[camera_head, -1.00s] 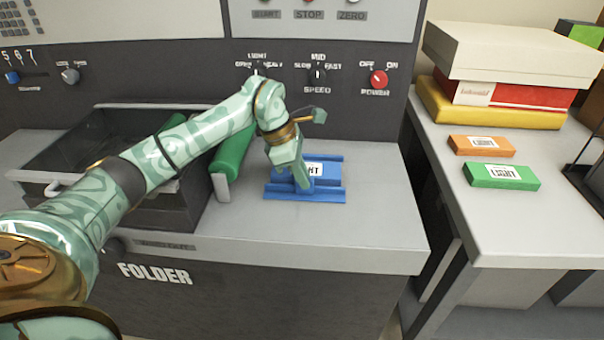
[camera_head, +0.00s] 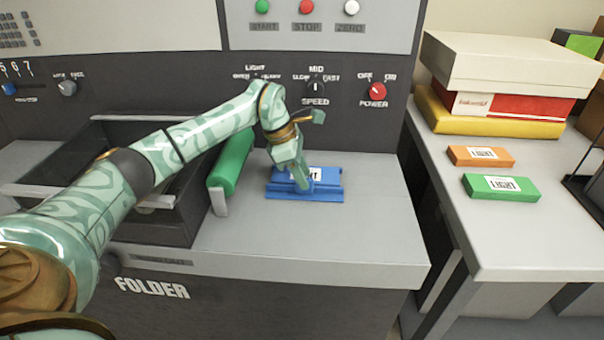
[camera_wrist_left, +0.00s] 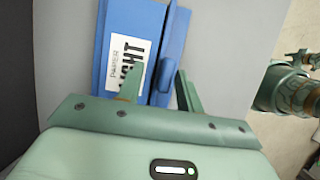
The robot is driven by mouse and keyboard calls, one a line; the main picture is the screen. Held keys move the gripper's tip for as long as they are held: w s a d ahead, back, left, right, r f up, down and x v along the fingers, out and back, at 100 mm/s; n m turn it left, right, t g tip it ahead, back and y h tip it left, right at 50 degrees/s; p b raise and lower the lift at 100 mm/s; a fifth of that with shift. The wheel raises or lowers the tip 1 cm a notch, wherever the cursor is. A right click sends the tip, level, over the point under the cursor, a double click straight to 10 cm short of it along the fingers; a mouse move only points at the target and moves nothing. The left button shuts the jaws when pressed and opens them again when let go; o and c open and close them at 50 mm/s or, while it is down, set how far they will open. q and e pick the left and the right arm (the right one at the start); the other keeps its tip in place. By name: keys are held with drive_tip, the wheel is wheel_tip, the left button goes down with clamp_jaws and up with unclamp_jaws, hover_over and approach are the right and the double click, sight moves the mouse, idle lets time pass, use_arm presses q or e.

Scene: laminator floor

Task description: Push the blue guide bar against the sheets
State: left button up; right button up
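A blue pack of sheets (camera_wrist_left: 108,40) with a white "PAPER LIGHT" label lies on the folder's grey top. It also shows in the head view (camera_head: 328,172), partly covered by my left gripper (camera_head: 302,186). The blue guide bar (camera_head: 325,194) runs along the pack's near side and has a raised tab (camera_wrist_left: 166,76). Bar and pack lie very close together; I cannot tell whether they touch along the whole length. My left gripper (camera_wrist_left: 160,82) is open, with one finger on each side of the bar's tab. My right arm (camera_wrist_left: 290,92) shows at the wrist view's edge, its fingers unclear.
A green roller (camera_head: 231,160) and a dark open tray (camera_head: 110,225) stand left of the pack. The folder's top is clear to the right. A side table (camera_head: 520,235) holds orange (camera_head: 481,156) and green (camera_head: 501,187) labelled packs and stacked boxes.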

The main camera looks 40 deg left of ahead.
use_arm(q)
drive_tip(key=shift+s+r, duration=0.1)
